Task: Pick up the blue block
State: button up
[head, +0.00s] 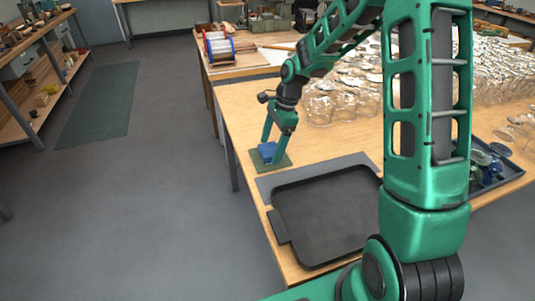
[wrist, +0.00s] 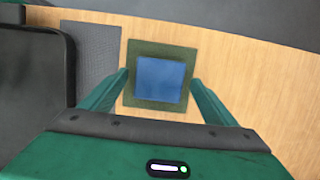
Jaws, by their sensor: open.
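The blue block (head: 267,151) sits on a small dark green mat (head: 282,164) near the left edge of the wooden table. In the wrist view the blue block (wrist: 161,79) is a square lying inside the border of the green mat (wrist: 142,48). My gripper (head: 268,146) is open and points down at the block. In the wrist view its two green fingers stand to the left and right of the block, with gaps visible between them and it. Whether the fingertips reach beside the block or stay above it, I cannot tell.
A black tray (head: 325,215) lies in front on a grey mat (head: 290,179). Many clear glass pieces (head: 345,95) crowd the table behind and right of my gripper. A blue-rimmed spool (head: 218,48) stands at the back left. The table's left edge is close to the block.

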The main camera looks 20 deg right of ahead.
aim_at(271, 148)
jog(key=shift+f, duration=0.1)
jog(key=c, duration=1.2)
jog(key=shift+r, duration=0.4)
notch_tip(271, 148, up, 4)
jog(key=shift+f, duration=0.15)
jog(key=s+a+r, duration=0.1)
jog(key=s+r, duration=0.1)
jog(key=s, duration=0.1)
jog(key=s+a+r, duration=0.1)
jog(key=s+r, duration=0.1)
jog(key=s, duration=0.2)
jog(key=s+a+r, duration=0.1)
jog(key=s+r, duration=0.1)
jog(key=s, duration=0.2)
jog(key=shift+s+a+r, duration=0.1)
jog(key=shift+r, duration=0.15)
